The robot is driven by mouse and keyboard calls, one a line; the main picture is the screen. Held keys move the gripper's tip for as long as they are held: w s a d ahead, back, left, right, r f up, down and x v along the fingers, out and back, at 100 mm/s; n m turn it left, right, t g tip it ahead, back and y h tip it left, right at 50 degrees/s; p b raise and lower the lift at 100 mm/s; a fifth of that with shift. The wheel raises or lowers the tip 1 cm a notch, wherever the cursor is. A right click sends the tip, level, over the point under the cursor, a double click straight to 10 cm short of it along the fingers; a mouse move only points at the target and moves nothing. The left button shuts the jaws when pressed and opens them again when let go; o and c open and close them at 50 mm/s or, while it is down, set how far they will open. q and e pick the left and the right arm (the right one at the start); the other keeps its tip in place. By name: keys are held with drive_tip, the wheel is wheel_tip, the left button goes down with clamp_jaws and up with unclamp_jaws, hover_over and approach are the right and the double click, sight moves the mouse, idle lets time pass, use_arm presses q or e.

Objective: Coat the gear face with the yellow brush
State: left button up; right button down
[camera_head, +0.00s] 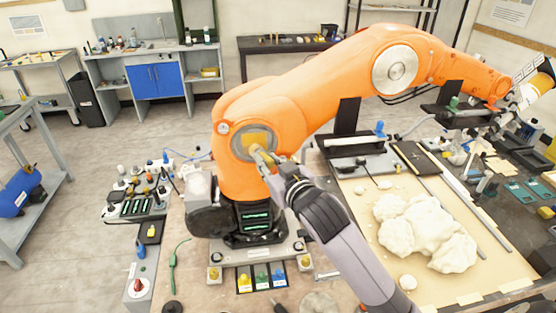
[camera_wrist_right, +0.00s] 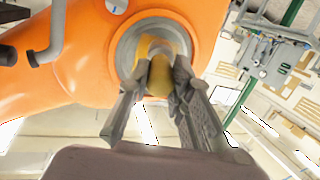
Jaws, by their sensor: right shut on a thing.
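The gear face (camera_head: 238,150) is a round grey disc on the lower joint of the orange robot arm (camera_head: 300,84). A yellow patch shows in its middle. In the right wrist view the grey rim of the gear face (camera_wrist_right: 126,48) surrounds the same yellow area. My right gripper (camera_head: 270,168) is in front of the disc, shut on the yellow brush (camera_wrist_right: 161,76), whose tan-yellow body shows between the fingers. The brush points at the disc and overlaps it; I cannot tell whether its tip touches. My left gripper is not in view.
Yellow, blue and green items stand on dark pads (camera_head: 262,278) in front of the orange arm's base. White foam lumps (camera_head: 425,232) lie on the board at right. A rack of small parts (camera_head: 138,195) stands at left. The orange arm fills the space above my gripper.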

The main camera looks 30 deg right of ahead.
drive_tip(key=a, duration=0.2)
drive_tip(key=w+a+p, duration=0.1)
drive_tip(key=shift+a, duration=0.35)
drive_tip(key=shift+s, duration=0.1)
drive_tip(key=shift+s+a+p, duration=0.2)
drive_tip(key=shift+s+a, duration=0.05)
drive_tip(key=shift+s, duration=0.7)
drive_tip(key=shift+s+a+p, duration=0.25)
drive_tip(key=shift+s+a, duration=0.05)
drive_tip(key=shift+s, duration=0.65)
drive_tip(key=shift+s+a+p, duration=0.2)
drive_tip(key=shift+s+a, duration=0.05)
drive_tip(key=shift+s, duration=0.7)
